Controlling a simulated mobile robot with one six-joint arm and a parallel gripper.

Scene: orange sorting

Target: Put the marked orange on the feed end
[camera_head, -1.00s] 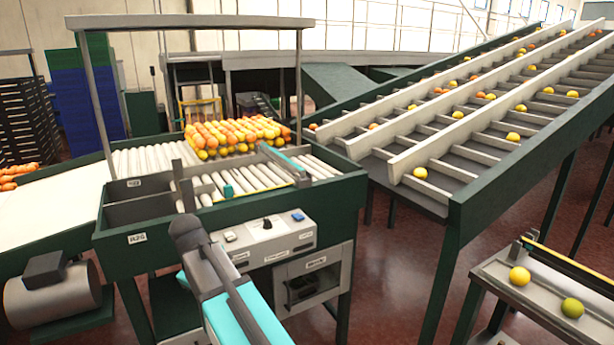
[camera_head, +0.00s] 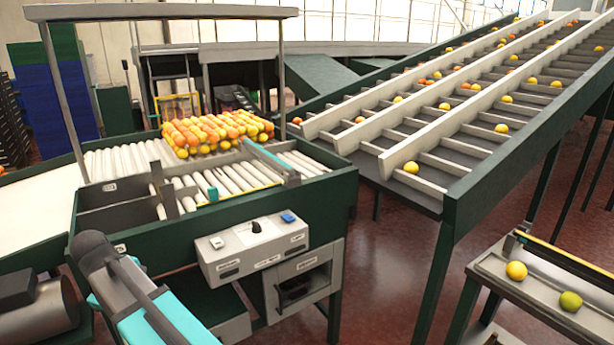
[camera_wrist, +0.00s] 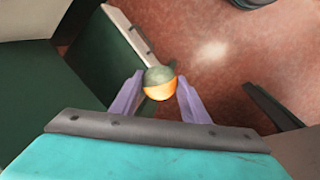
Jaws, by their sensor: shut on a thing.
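My gripper (camera_wrist: 159,80) is shut on an orange (camera_wrist: 160,93) in the wrist view. The orange has a grey-green upper part and a bright orange lower part, and sits between the two pale fingers. Red floor and a dark green frame show behind it. In the head view my teal arm is at the lower left, and I cannot make out the gripper or the held fruit there. The roller table (camera_head: 330,187) carries a heap of oranges (camera_head: 215,133) at its back, with bare rollers in front. I cannot tell which part is the feed end.
A control box (camera_head: 250,250) is on the roller table's front. The inclined conveyor (camera_head: 400,185) with scattered fruit rises to the right. A low tray (camera_head: 490,264) at the lower right holds a yellow-orange fruit (camera_head: 516,271) and a green one (camera_head: 570,302). Open red floor lies between.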

